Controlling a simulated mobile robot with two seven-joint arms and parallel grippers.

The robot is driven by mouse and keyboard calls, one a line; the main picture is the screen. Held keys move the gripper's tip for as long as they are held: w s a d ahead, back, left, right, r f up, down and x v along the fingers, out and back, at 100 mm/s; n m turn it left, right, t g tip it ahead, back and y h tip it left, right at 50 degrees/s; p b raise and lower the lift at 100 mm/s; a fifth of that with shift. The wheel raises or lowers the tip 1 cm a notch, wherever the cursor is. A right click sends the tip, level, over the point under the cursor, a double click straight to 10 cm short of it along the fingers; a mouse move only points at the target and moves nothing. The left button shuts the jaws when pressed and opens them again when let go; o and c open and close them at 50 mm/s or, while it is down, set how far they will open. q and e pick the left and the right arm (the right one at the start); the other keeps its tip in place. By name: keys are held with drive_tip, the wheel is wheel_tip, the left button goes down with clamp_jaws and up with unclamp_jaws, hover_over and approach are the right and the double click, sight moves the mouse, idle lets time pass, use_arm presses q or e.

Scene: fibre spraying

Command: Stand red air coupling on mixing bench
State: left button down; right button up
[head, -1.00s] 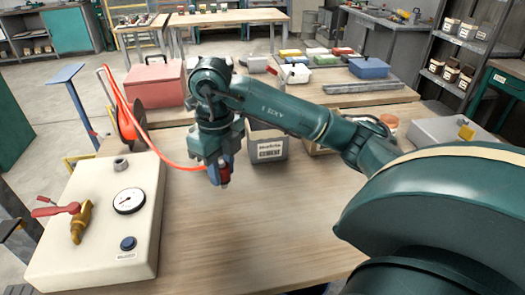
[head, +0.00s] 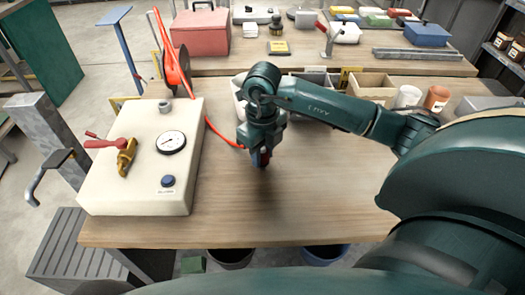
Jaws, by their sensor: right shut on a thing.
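My right gripper (head: 260,150) points down over the wooden bench (head: 300,207), right of the cream panel. It is shut on the red air coupling (head: 264,157), which is mostly hidden by the fingers. Only a small dark red part shows at the tips. I cannot tell whether its lower end touches the bench top. An orange-red hose (head: 220,136) runs from the hose reel (head: 178,70) to the coupling. My left gripper is out of view.
The cream panel (head: 110,185) with a gauge (head: 171,142), a red-handled valve (head: 126,155) and a blue knob (head: 168,181) stands at left. Wooden bins (head: 372,90), a white cup (head: 408,96) and an orange jar (head: 437,98) line the back. The bench front is clear.

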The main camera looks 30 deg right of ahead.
drive_tip(key=shift+f, duration=0.2)
drive_tip(key=o, duration=1)
drive_tip(key=shift+r, duration=0.1)
wheel_tip(320, 180, up, 12)
drive_tip(key=shift+r+b, duration=0.15)
drive_tip(key=shift+b, duration=0.2)
